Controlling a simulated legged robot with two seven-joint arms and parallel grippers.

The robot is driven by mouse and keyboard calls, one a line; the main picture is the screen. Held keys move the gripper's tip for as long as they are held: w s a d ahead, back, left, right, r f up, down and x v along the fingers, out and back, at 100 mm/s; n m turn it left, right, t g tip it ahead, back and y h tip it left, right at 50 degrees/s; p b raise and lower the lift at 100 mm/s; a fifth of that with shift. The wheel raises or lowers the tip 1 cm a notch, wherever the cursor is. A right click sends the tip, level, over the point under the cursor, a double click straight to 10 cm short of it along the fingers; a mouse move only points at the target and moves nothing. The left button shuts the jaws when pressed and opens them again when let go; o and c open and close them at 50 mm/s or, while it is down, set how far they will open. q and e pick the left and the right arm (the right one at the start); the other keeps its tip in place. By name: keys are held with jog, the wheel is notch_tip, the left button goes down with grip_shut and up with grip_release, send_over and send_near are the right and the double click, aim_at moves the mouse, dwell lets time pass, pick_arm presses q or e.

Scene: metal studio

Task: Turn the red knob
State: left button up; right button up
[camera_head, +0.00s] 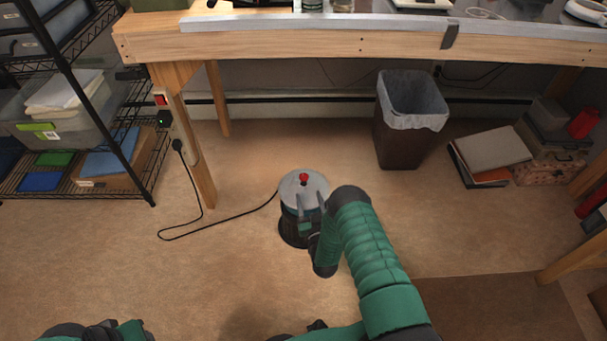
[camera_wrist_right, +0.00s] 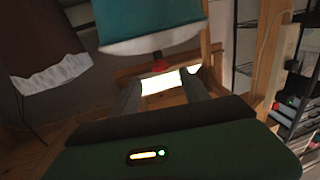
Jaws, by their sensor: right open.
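In the right wrist view the red knob (camera_wrist_right: 159,67) shows just beyond and between the spread fingers (camera_wrist_right: 162,82). The fingers look clear of the knob; the exact gap is hard to tell. The canister's teal body (camera_wrist_right: 150,20) fills the top of that view. My left gripper is not clearly in view.
A black cord runs from the canister to a power strip (camera_head: 165,118) on the workbench leg (camera_head: 190,150). A lined waste bin (camera_head: 395,145) stands behind to the right. A wire shelf (camera_head: 110,170) is at the left. The floor around the canister is clear.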

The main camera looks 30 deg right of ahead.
aim_at(303, 174)
jog(key=b+x, duration=0.5)
jog(key=x, duration=0.7)
jog(key=shift+w+d+r, duration=0.1)
jog(key=shift+w+d, duration=0.05)
jog(key=shift+w, duration=0.2)
grip_shut()
